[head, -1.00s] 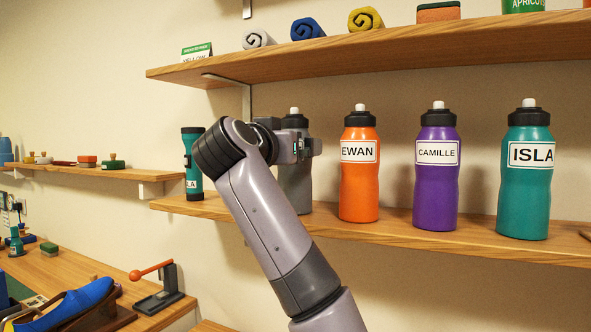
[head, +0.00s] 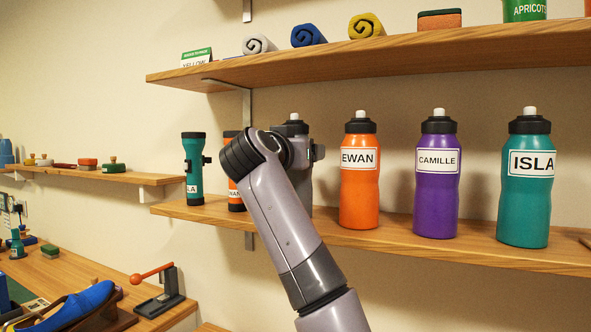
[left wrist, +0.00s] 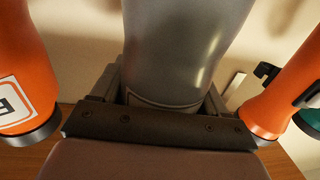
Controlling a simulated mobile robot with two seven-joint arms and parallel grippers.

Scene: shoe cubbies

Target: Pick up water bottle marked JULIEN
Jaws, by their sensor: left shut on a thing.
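A grey water bottle with a black cap (head: 292,128) stands on the middle shelf, left of the orange EWAN bottle. My left gripper (head: 303,152) is shut around its body and hides much of it in the head view. In the left wrist view the grey bottle (left wrist: 185,40) sits between the fingers of my left gripper (left wrist: 160,95). Only the edge of its label shows there, so I cannot read the name. My right gripper is not in view.
The orange EWAN bottle (head: 359,195) stands close on the right, then the purple CAMILLE (head: 435,200) and teal ISLA (head: 523,205) bottles. An orange flashlight (head: 236,185) and a teal flashlight (head: 193,165) stand left. A shelf with rolled towels (head: 308,33) hangs above.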

